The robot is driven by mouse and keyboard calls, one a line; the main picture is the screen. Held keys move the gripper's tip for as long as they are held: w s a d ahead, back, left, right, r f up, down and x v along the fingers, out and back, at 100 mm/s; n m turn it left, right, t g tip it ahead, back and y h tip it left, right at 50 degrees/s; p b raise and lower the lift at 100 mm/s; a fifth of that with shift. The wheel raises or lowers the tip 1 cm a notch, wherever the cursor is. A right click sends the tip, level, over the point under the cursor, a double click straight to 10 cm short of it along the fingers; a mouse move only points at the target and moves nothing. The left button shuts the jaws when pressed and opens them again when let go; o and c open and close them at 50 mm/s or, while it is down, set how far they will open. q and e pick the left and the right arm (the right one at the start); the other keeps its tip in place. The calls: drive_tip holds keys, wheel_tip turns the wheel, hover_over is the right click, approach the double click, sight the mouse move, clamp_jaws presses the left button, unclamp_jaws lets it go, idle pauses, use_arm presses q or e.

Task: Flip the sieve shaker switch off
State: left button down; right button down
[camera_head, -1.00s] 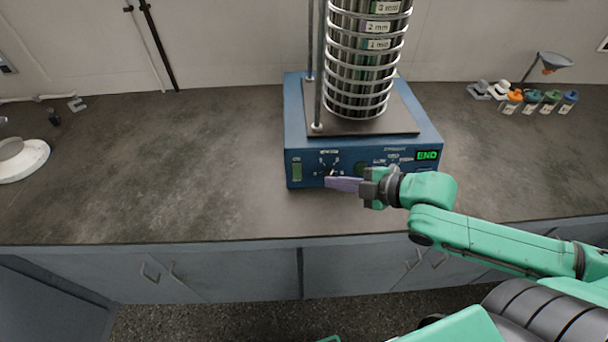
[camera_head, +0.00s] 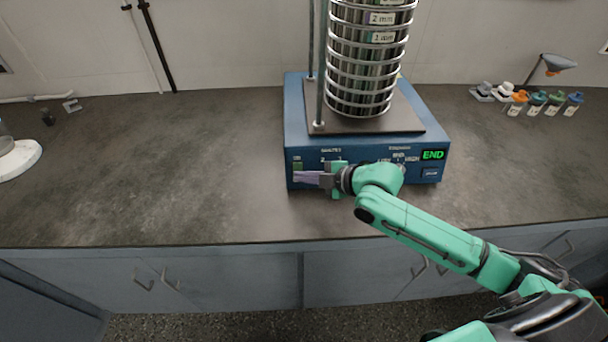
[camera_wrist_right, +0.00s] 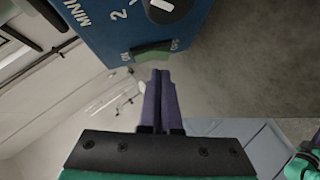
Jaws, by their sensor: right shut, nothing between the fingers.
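The sieve shaker (camera_head: 430,127) is a blue box with a stack of metal sieves (camera_head: 365,60) on top, and its display reads END in green. Its green switch (camera_head: 297,167) is at the left end of the front panel. The switch (camera_wrist_right: 153,52) also shows in the right wrist view, between ON and OFF marks. My right gripper (camera_head: 298,177) is shut and empty, its purple fingers in front of the switch and partly over its lower part. In the wrist view the fingertips (camera_wrist_right: 160,72) are just below the switch; I cannot tell whether they touch it. My left gripper is not in view.
The grey counter (camera_head: 150,170) is clear to the left of the shaker. Several small bottles (camera_head: 545,103) and a funnel on a stand (camera_head: 557,63) are at the back right. A white round base (camera_head: 20,160) sits at the far left.

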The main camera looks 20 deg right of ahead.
drive_tip(key=shift+w+d+f, duration=0.2)
drive_tip(key=shift+w+f, duration=0.25)
drive_tip(key=shift+f+b, duration=0.25)
drive_tip(key=shift+b, duration=0.15)
drive_tip(key=f+t+b, duration=0.1)
drive_tip(key=b, duration=0.2)
drive_tip(key=shift+f+n+t, duration=0.15)
drive_tip(key=shift+n+t, duration=0.15)
drive_tip(key=shift+n, duration=0.1)
drive_tip(key=shift+w+r+p, duration=0.1)
drive_tip(key=shift+r+p, duration=0.35)
drive_tip(key=shift+r, duration=0.1)
drive_tip(key=shift+w+d+r+p, duration=0.1)
drive_tip(key=shift+w+r+p, duration=0.1)
drive_tip(key=shift+r+p, duration=0.65)
